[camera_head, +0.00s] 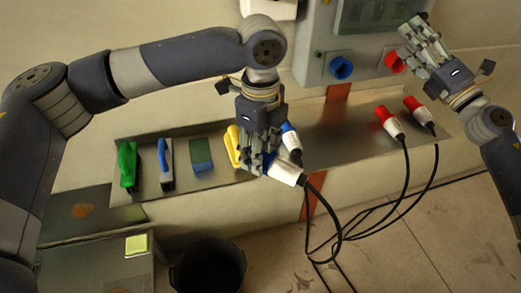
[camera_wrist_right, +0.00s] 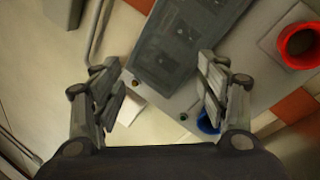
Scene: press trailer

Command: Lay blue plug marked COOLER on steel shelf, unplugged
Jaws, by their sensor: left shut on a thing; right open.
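My left gripper (camera_head: 258,162) is shut on a plug with a white body (camera_head: 286,173) and a blue end mostly hidden by the fingers, at the front edge of the steel shelf (camera_head: 335,135). I cannot tell whether it touches the shelf. A second blue and white plug (camera_head: 291,140) shows just behind it, partly hidden by the gripper. No marking is legible, so I cannot tell which is COOLER. My right gripper (camera_head: 422,42) is open and empty in front of the panel; its fingers show in the right wrist view (camera_wrist_right: 160,95).
The panel has a blue socket (camera_head: 341,68) and a red socket (camera_head: 394,62). Two red plugs (camera_head: 389,121) (camera_head: 417,108) lie at the shelf's right. Green, blue and yellow-handled tools (camera_head: 128,165) lie left. Black cables (camera_head: 345,238) hang in front. A dark bin (camera_head: 208,268) stands below.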

